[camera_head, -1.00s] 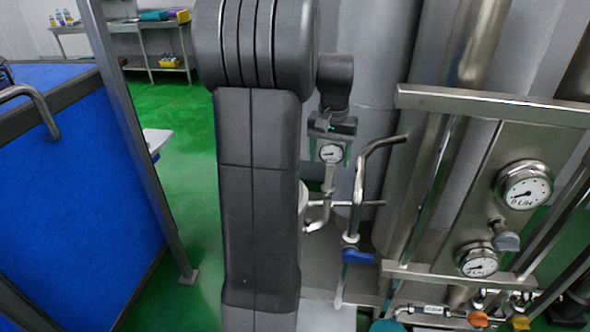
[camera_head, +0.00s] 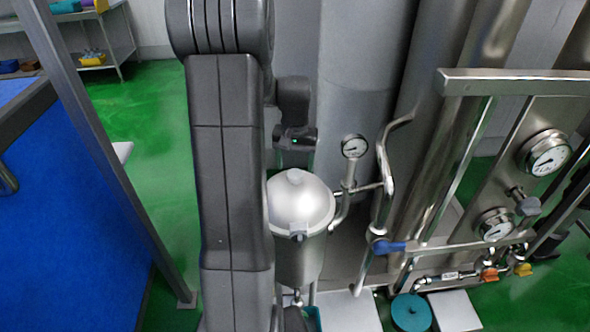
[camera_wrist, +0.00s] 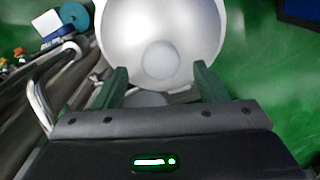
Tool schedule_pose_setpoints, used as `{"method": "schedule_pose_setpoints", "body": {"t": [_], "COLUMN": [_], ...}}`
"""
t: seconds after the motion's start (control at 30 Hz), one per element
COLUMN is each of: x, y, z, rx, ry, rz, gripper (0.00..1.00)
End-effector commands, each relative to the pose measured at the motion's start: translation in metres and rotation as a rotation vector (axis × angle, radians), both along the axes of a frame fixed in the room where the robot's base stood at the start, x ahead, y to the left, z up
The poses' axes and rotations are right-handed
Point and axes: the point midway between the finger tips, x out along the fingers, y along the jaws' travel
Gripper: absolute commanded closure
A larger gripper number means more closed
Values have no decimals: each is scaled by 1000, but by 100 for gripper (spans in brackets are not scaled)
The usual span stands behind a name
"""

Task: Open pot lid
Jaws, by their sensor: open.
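The pot (camera_head: 301,262) is a grey metal vessel beside the pipework in the head view, partly hidden by my arm. Its silver domed lid (camera_head: 305,208) sits shut on top, with a small round knob (camera_head: 294,177) and a clasp at the front rim. My gripper (camera_head: 295,163) is above and behind the knob, with fingers pointing down. In the wrist view my gripper (camera_wrist: 162,75) is open, its two green fingers apart on either side of the knob (camera_wrist: 160,58) in the picture. The lid (camera_wrist: 160,20) fills the top middle there. I cannot tell whether the fingers touch it.
A pressure gauge (camera_head: 354,146) and bent pipes with a blue valve handle (camera_head: 388,247) stand close to the right of the pot. A steel gauge panel (camera_head: 515,150) is further right. A blue panel (camera_head: 75,190) stands left. Green floor (camera_head: 160,180) between is clear.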

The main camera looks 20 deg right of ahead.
Motion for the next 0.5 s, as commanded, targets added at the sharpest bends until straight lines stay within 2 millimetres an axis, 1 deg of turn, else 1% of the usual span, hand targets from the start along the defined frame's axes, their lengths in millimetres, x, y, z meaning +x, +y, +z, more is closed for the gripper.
{"method": "schedule_pose_setpoints", "body": {"t": [0.03,0.1,0.2,0.33,0.5], "x": [-1,-1,0,0,0], "y": [1,0,0,0,0], "z": [-9,-18,-26,-32,-32], "rx": [2,1,1,0,0], "ry": [5,4,2,0,0], "rz": [0,0,0,0,0], "gripper": [34,34,34,34,34]}}
